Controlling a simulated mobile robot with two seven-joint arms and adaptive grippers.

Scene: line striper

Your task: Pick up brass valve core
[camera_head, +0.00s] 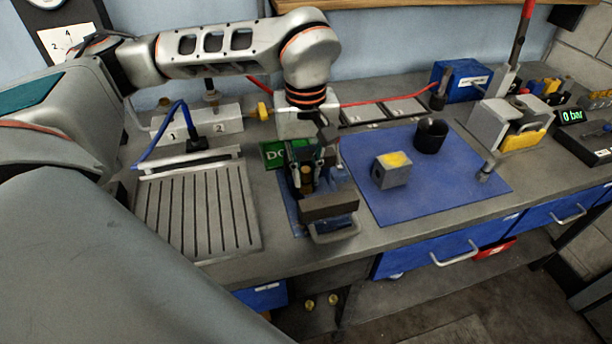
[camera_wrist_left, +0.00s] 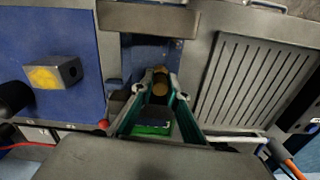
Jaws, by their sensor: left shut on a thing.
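The brass valve core (camera_wrist_left: 160,84) shows in the left wrist view as a small golden-brown cylinder between the fingertips. My left gripper (camera_wrist_left: 159,92) is shut on it. In the head view my left gripper (camera_head: 307,184) points down over a narrow blue fixture with a dark grey bar (camera_head: 328,205) across its front. The fingers hide most of the core there. I cannot tell whether the core touches the fixture. My right gripper is not in view.
A slotted grey tray (camera_head: 200,207) lies to the left. A blue mat (camera_head: 420,195) to the right carries a grey block with a yellow top (camera_head: 391,170) and a black cup (camera_head: 431,136). A green sign (camera_head: 274,154) stands close behind the gripper. The mat's front is clear.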

